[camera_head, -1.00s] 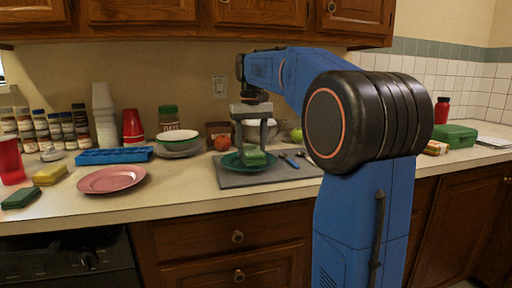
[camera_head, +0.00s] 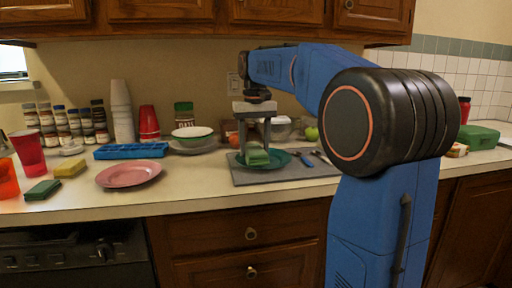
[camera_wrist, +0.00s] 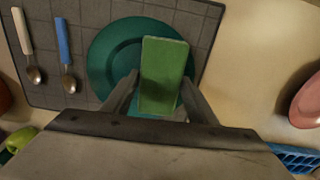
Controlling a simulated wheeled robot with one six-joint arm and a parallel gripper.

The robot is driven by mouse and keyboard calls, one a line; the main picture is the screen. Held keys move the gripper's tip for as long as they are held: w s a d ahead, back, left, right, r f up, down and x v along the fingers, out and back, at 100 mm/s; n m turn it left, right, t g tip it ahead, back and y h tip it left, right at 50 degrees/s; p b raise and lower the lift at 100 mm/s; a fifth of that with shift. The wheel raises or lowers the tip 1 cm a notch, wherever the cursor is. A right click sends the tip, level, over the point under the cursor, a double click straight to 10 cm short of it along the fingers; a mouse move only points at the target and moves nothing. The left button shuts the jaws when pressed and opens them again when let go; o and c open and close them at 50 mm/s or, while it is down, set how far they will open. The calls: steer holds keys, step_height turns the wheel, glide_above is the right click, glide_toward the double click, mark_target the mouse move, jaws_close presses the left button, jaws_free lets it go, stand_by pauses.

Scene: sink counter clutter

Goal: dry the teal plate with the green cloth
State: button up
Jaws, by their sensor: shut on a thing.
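The teal plate (camera_head: 282,160) lies on a grey mat on the counter; it also shows in the wrist view (camera_wrist: 108,52). The green cloth (camera_head: 257,158) is a folded, block-like pad over the left part of the plate in the head view. In the wrist view the cloth (camera_wrist: 163,70) covers the plate's right-middle part. My gripper (camera_head: 256,146) points down and is shut on the cloth, with one finger on each side of it in the wrist view (camera_wrist: 158,98). The cloth appears to rest on the plate, but its underside is hidden.
The grey mat (camera_head: 245,179) also holds two spoons, one blue-handled (camera_head: 304,160). A pink plate (camera_head: 129,173), blue tray (camera_head: 131,151), sponges (camera_head: 70,169) and red cups stand left. Bowls (camera_head: 193,133) and an apple (camera_head: 312,133) stand behind. A green box (camera_head: 478,137) stands right.

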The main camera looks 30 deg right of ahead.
steer(key=shift+s+d, duration=0.2)
steer(key=shift+d, duration=1.55)
steer(key=shift+s+d, duration=0.15)
steer(key=shift+d, duration=1.55)
steer(key=shift+r, duration=0.1)
steer(key=shift+r, duration=2.9)
steer(key=shift+r, duration=1.5)
